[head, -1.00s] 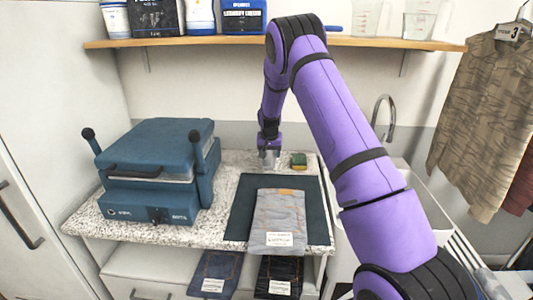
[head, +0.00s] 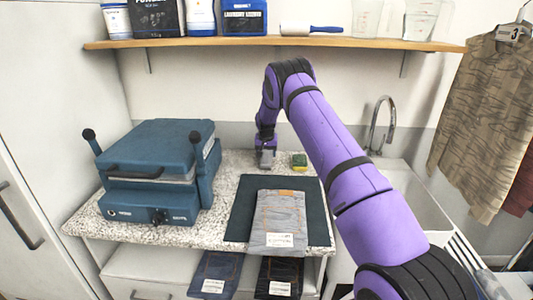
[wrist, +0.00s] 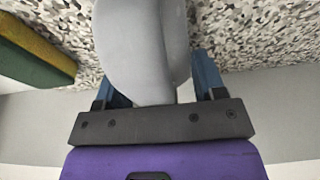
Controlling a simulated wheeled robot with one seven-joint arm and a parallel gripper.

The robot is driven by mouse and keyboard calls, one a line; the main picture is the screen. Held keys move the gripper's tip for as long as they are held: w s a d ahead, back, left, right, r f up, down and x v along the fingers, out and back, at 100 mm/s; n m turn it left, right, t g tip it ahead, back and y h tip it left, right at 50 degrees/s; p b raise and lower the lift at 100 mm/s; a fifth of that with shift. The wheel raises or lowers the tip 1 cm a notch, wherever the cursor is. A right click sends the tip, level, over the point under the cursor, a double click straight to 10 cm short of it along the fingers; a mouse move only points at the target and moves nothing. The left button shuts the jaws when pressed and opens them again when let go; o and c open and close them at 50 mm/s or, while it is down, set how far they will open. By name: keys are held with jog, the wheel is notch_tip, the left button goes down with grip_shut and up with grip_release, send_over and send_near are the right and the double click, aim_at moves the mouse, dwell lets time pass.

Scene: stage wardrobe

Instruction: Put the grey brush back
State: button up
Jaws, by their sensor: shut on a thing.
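The grey brush (wrist: 145,45) is between the blue fingers of my gripper (wrist: 160,82) in the wrist view, and the jaws are shut on it. In the head view, my gripper (head: 266,148) is at the back of the speckled counter (head: 228,166), with the grey brush (head: 266,159) beneath it. The brush is at or just above the counter; I cannot tell if it touches. Its underside is hidden.
A green and yellow sponge (head: 300,161) lies just right of the brush. A blue press (head: 155,170) stands left. Folded jeans (head: 279,218) lie on a dark mat (head: 242,205) in front. A shelf (head: 270,42) with bottles and a lint roller (head: 312,29) is above.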

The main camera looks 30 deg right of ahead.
jog(key=o, duration=1)
jog(key=shift+c, duration=0.2)
jog(key=v, duration=1.2)
jog(key=s+a+r+n+t, duration=0.1)
jog(key=s+a+r, duration=0.3)
jog(key=s+r, duration=0.45)
jog(key=s+a+r+n+y, duration=0.1)
jog(key=s+a+r, duration=0.3)
jog(key=s+r, duration=0.4)
jog(key=s+a+r+n+t, duration=0.1)
jog(key=s+a+r, duration=0.4)
jog(key=r, duration=0.5)
jog(key=s+a+r+n, duration=0.1)
jog(key=s+a+r, duration=0.1)
jog(key=s, duration=0.7)
jog(key=s+a+r+n, duration=0.1)
jog(key=s+a+r, duration=0.1)
jog(key=s, duration=0.6)
jog(key=s+a+f+n, duration=0.1)
jog(key=s+a+f, duration=0.1)
jog(key=s, duration=0.6)
jog(key=s+a+f, duration=0.1)
jog(key=s+f, duration=0.1)
jog(key=s, duration=0.7)
jog(key=shift+s+a+n+t+y, duration=0.25)
jog(key=shift+a+n+t+y, duration=0.05)
jog(key=shift+a+n+t, duration=0.1)
